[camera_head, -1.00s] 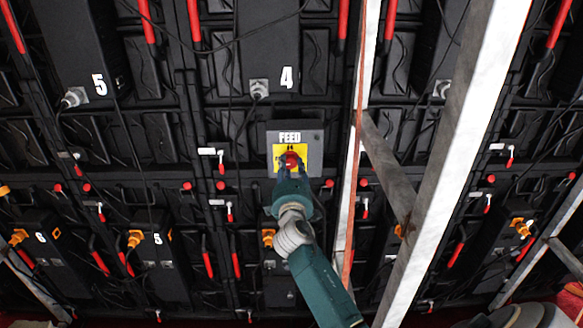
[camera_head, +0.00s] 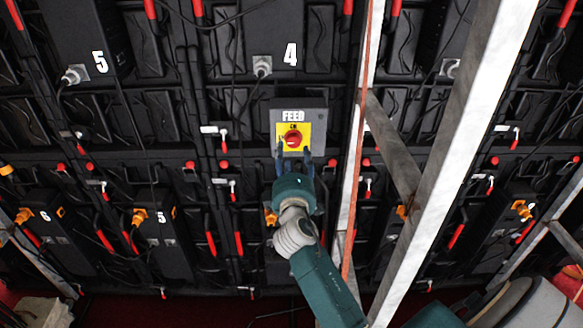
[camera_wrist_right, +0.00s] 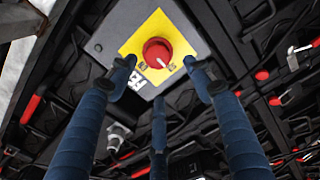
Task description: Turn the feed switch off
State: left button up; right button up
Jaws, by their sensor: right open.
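The feed switch is a grey box (camera_head: 316,128) labelled FEED with a yellow plate and a red rotary knob (camera_head: 292,138), mounted on the dark video wall at the middle of the head view. The knob also shows in the right wrist view (camera_wrist_right: 157,52), with a small white pointer mark at its lower edge. My right gripper (camera_head: 294,152) is just below the knob, its blue fingers spread and empty. In the wrist view the fingers (camera_wrist_right: 158,75) stand around the plate, apart from the knob. My left gripper is not in view.
A pale metal upright (camera_head: 455,150) and a diagonal brace (camera_head: 392,140) stand to the right of my right arm. Cables hang on the wall, and a plug (camera_head: 262,66) sits above the box. Red handles (camera_head: 211,244) stick out around it.

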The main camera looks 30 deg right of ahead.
jog(key=v, duration=0.6)
jog(key=shift+a, duration=0.15)
jog(key=shift+r, duration=0.1)
